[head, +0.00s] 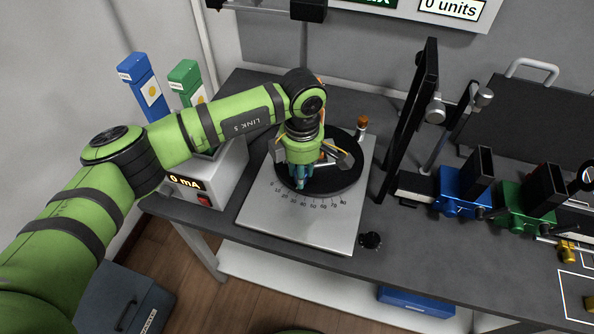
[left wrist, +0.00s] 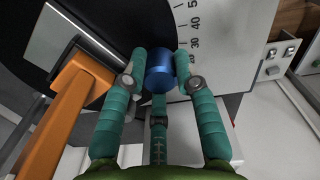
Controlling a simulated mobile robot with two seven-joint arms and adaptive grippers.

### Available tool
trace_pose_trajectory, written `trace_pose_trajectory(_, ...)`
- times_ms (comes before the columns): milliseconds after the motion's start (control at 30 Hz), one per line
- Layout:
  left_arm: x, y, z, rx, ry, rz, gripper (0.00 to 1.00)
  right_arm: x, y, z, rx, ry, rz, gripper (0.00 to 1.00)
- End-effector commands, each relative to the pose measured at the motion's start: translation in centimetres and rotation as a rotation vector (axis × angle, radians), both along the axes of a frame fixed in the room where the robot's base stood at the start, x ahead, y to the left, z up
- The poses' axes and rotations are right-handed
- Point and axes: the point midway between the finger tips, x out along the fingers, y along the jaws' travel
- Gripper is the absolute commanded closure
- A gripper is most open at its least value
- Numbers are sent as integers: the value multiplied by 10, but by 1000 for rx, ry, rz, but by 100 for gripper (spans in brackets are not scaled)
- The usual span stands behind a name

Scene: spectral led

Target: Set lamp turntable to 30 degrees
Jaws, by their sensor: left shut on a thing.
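The lamp turntable is a black disc (head: 345,178) on a light plate (head: 300,225) with a degree scale along its front edge. My left gripper (head: 301,180) is over the disc's left front part, pointing down. In the left wrist view its teal fingers (left wrist: 160,85) are shut around a blue cylindrical knob (left wrist: 160,66) at the disc's edge. The knob sits beside the scale (left wrist: 192,40), close to the 20 and 30 marks; the exact reading is unclear. The gripper hides the knob in the head view. My right gripper is not in view.
A power supply box reading 0 mA (head: 190,190) stands left of the plate, with blue (head: 145,85) and green (head: 187,82) boxes behind. A black upright panel (head: 410,115) stands right of the plate. Blue (head: 462,190) and green (head: 525,205) holders stand farther right.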

Motion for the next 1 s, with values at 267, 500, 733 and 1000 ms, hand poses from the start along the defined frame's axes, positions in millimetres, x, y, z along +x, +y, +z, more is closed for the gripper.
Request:
trace_pose_trajectory(267,-1,2,-1,4,7,0,46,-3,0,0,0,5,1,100)
trace_pose_trajectory(500,-1,1,-1,1,4,-2,46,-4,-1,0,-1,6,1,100)
trace_pose_trajectory(733,0,0,17,-1,-1,-2,46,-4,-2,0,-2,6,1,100)
trace_pose_trajectory(1000,0,1,74,0,0,-1,46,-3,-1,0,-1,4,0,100)
